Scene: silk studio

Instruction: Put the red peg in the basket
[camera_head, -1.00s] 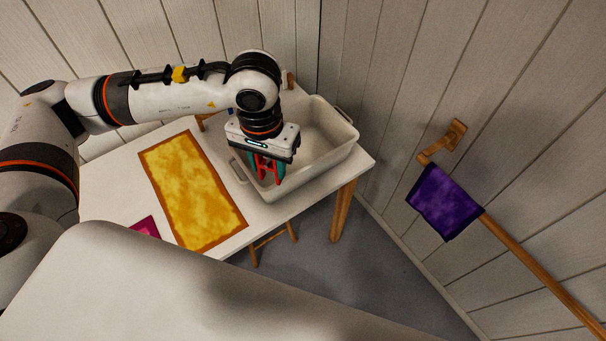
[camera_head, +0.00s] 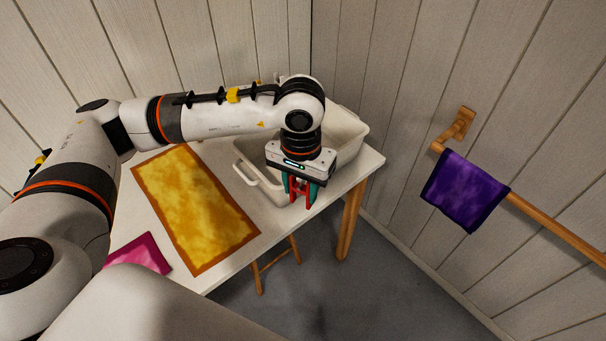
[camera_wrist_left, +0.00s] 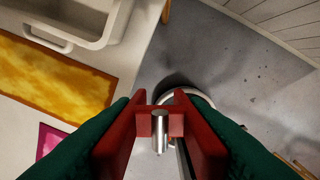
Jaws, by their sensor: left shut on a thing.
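The red peg (camera_head: 299,188) is a clothes peg with a metal spring. My left gripper (camera_head: 300,194) is shut on it with its teal fingers on both sides. The peg also shows close up in the left wrist view (camera_wrist_left: 158,125), with floor behind it. The basket (camera_head: 347,148) is a cream bin with handles on the white table's far corner. In the head view my gripper and arm hide part of it. In the left wrist view the basket (camera_wrist_left: 88,28) is at the upper left, away from the peg. My right gripper is not in view.
A yellow cloth with a brown border (camera_head: 193,208) and a pink cloth (camera_head: 143,252) lie on the table (camera_head: 277,225). A purple cloth (camera_head: 463,190) hangs on a wooden wall rail (camera_head: 548,223). A pale curved rim (camera_wrist_left: 202,98) shows behind the peg, partly hidden.

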